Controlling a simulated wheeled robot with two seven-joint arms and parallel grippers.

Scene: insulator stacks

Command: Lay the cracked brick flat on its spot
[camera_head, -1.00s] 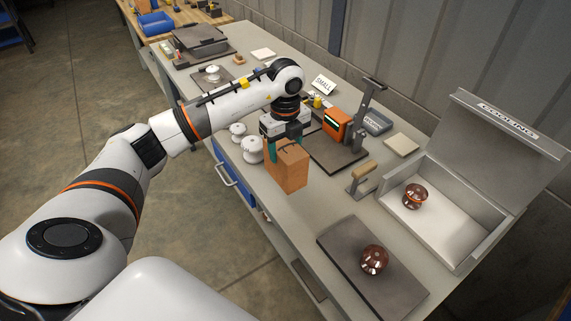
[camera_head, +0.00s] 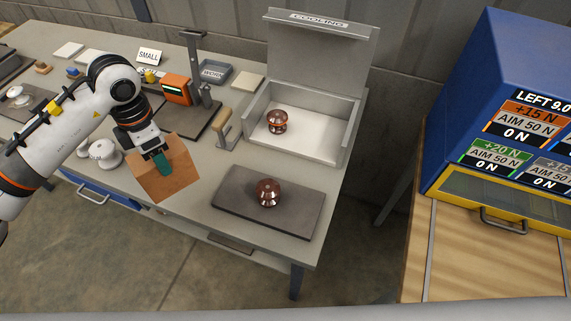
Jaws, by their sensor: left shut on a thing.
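The brick (camera_head: 172,180) is an orange-brown block at the near edge of the workbench, in the head view. My left gripper (camera_head: 161,160) is shut on it from above, and its green fingers show against the brick. The brick is tilted in the picture and seems held above the bench's near edge. No crack can be made out clearly at this size. A marked spot for the brick cannot be told apart in this view. My right gripper is not in view.
A dark slab (camera_head: 232,190) bears a brown insulator (camera_head: 268,192). Another brown insulator (camera_head: 277,121) sits in the open cooling box (camera_head: 349,131). A wooden-handled tool (camera_head: 223,128) and an orange device (camera_head: 176,87) stand behind the brick. White insulators (camera_head: 104,152) lie left.

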